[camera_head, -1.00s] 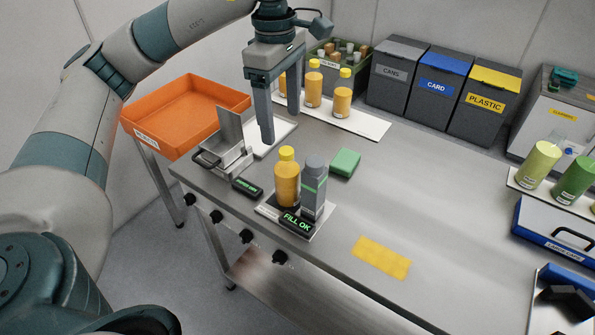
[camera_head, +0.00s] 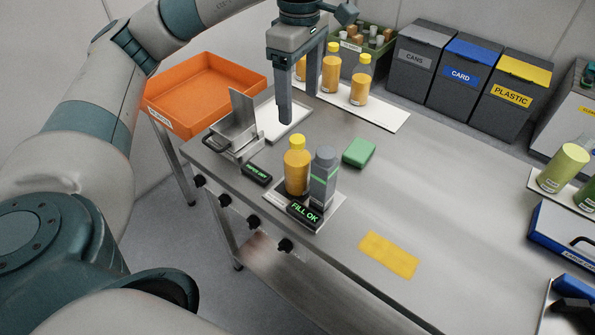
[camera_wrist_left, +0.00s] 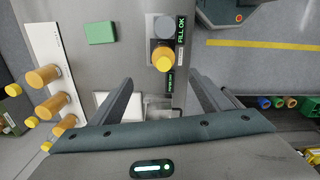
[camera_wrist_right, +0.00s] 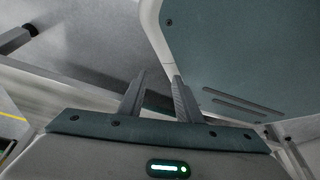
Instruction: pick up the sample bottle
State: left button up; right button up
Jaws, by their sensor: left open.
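An orange bottle with a yellow cap (camera_head: 297,170) stands upright on a small plate with a FILL OK display (camera_head: 305,211). A grey bottle-shaped item (camera_head: 322,180) stands close beside it. More orange bottles (camera_head: 331,75) stand on a white strip behind; which one is the sample bottle I cannot tell. My left gripper (camera_head: 298,105) is open, pointing down, empty, above and behind the front bottle. In the left wrist view that bottle's cap (camera_wrist_left: 163,58) shows just beyond the fingertips, between their lines. My right gripper (camera_wrist_right: 160,75) is open and empty, with a narrower gap.
A metal fixture (camera_head: 238,130) and a small dark display (camera_head: 257,174) lie left of the bottle. A green block (camera_head: 358,152) and a yellow patch (camera_head: 389,254) lie right. An orange tray (camera_head: 202,97) and labelled bins (camera_head: 462,72) stand behind. The table's middle right is clear.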

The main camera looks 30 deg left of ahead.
aim_at(299, 136)
pick_arm(q)
notch_tip(299, 136, down, 3)
jog(key=shift+s+f+p, duration=0.1)
jog(key=shift+f+p, duration=0.1)
jog(key=shift+p, duration=0.1)
notch_tip(299, 136, down, 7)
jog(key=shift+f+p, duration=0.15)
jog(key=shift+p, duration=0.9)
pick_arm(e)
jog(key=s+d+g, duration=0.2)
jog(key=s+d, duration=0.2)
jog(key=s, duration=0.5)
jog(key=shift+s+f+g+h, duration=0.2)
jog(key=shift+s+g+h, duration=0.1)
jog(key=shift+s, duration=0.1)
pick_arm(q)
jog(key=shift+s+f+p, duration=0.2)
jog(key=shift+f+p, duration=0.3)
jog(key=shift+p, duration=0.1)
jog(key=f+p, duration=0.1)
jog(key=f, duration=0.2)
jog(key=shift+s+p, duration=0.2)
jog(key=shift+p, duration=0.1)
jog(key=shift+f, duration=0.6)
pick_arm(e)
jog(key=r, duration=0.2)
jog(key=shift+s+r, duration=0.25)
jog(key=shift+r, duration=0.1)
